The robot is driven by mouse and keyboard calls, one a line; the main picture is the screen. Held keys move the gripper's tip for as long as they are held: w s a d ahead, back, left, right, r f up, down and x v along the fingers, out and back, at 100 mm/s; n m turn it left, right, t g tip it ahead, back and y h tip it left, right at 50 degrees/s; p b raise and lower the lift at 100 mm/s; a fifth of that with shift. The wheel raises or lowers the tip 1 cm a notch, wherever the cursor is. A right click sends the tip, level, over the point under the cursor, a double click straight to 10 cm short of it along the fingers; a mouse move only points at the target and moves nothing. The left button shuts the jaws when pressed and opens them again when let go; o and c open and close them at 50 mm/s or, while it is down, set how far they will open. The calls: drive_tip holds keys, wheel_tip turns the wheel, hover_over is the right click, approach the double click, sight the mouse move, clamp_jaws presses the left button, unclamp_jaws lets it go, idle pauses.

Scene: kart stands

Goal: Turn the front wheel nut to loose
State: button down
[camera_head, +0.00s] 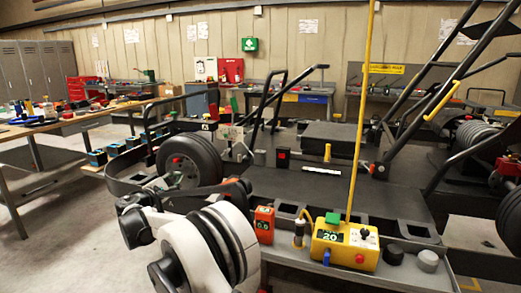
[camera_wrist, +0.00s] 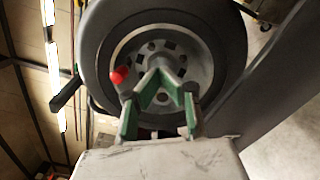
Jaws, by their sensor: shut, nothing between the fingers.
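The front wheel (camera_wrist: 225,50) fills the upper middle of the wrist view, with a black tyre, a grey rim (camera_wrist: 190,60) and a ring of dark holes. In the head view the wheel (camera_head: 205,158) stands at the near left of the kart, with a red spot at its hub. My gripper (camera_wrist: 158,84) has green-padded fingers that converge in front of the hub. It is shut and empty. A red round-ended piece (camera_wrist: 119,75) shows just left of the fingers. The fingers cover part of the hub, and I cannot clearly make out the nut.
A yellow control box (camera_head: 345,245) with a tall yellow pole stands at the kart's near side, beside an orange counter (camera_head: 264,225). Black roll bars (camera_head: 445,75) rise on the right. A workbench (camera_head: 70,123) with tools stands at the left, with clear floor before it.

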drive_tip(key=shift+w+a+r, duration=0.1)
drive_tip(key=shift+a+r, duration=0.4)
drive_tip(key=shift+r, duration=0.05)
idle(0.4)
drive_tip(key=shift+d+r, duration=0.1)
drive_tip(key=shift+r, duration=0.1)
drive_tip(key=shift+b+v, duration=0.5)
drive_tip(key=shift+v, duration=2.45)
drive_tip(key=shift+d+r, duration=0.1)
drive_tip(key=shift+d, duration=0.05)
